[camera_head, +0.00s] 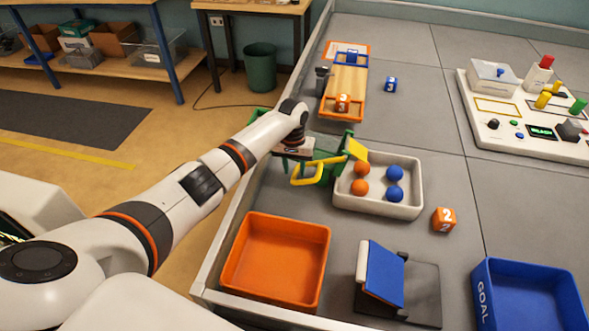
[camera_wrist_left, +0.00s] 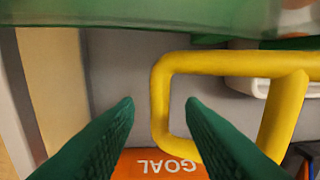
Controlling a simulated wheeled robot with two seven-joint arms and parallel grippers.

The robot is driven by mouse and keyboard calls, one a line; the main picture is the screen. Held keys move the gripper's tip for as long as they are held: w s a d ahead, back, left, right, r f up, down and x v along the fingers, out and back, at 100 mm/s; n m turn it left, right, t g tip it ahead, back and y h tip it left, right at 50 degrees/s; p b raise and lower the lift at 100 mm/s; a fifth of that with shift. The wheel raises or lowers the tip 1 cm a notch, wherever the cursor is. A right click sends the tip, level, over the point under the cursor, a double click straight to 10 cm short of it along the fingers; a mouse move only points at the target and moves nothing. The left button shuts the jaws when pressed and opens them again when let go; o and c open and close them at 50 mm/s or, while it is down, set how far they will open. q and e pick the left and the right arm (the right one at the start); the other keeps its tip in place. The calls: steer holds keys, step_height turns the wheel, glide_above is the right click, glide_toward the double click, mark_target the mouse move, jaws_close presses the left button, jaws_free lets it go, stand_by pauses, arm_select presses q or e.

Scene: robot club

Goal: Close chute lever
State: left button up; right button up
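The chute lever (camera_head: 306,181) is a yellow loop handle on the green chute (camera_head: 346,143), in the head view left of a pale tray. It fills the right half of the left wrist view (camera_wrist_left: 161,85). My left gripper (camera_wrist_left: 160,104) is open, its two dark green fingers apart. One side bar of the yellow loop shows between the fingertips, and the right fingertip overlaps the loop's opening. I cannot tell whether the fingers touch the bar. In the head view my left wrist hangs just above the lever and hides part of the chute. My right gripper is not in view.
A pale tray (camera_head: 410,209) holds orange and blue balls beside the chute. An orange bin (camera_head: 318,240), a blue ramp (camera_head: 385,272) and a blue goal bin (camera_head: 570,275) stand nearer. An orange cube (camera_head: 444,219) lies right of the tray. The grey table is clear in the middle right.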

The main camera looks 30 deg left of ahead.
arm_select(q)
steer(key=shift+f, duration=0.4)
steer(key=shift+c, duration=0.4)
jaws_close()
steer(key=shift+r, duration=0.1)
